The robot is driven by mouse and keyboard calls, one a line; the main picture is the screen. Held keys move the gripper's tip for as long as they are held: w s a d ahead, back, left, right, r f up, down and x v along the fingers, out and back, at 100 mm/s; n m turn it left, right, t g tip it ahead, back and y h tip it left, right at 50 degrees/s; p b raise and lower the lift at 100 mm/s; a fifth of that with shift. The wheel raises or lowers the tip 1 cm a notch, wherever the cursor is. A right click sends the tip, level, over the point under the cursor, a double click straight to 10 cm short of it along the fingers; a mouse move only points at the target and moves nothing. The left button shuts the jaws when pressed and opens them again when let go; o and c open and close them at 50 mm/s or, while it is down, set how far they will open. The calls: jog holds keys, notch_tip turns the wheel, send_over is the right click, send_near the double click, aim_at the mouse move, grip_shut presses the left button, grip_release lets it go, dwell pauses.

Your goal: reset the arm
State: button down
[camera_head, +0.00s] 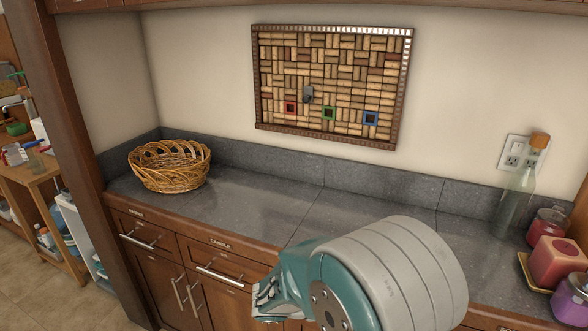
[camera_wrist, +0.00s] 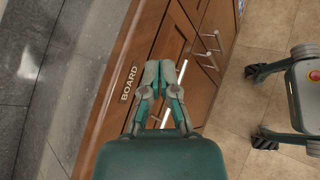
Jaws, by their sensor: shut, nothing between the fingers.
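My gripper (camera_wrist: 159,74) shows in the wrist view with its two fingertips together and nothing between them. It is over the front edge of the counter, above the brown cabinet front, near a label reading "BOARD".
A wicker basket (camera_head: 170,166) stands at the counter's left. A corked glass bottle (camera_head: 517,190) and several candles, one red (camera_head: 555,262), stand at the right. A cork board (camera_head: 333,85) hangs on the wall. The middle of the grey counter (camera_head: 262,200) is clear.

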jog(key=s+d+r+m+t+y, duration=0.1)
jog(key=s+d+r+m+y, duration=0.2)
jog(key=s+r+m+y, duration=0.9)
jog(key=shift+s+r+m+t, duration=0.3)
jog(key=shift+s+r+m, duration=1.05)
jog(key=shift+s, duration=1.65)
jog(key=shift+f+m, duration=0.25)
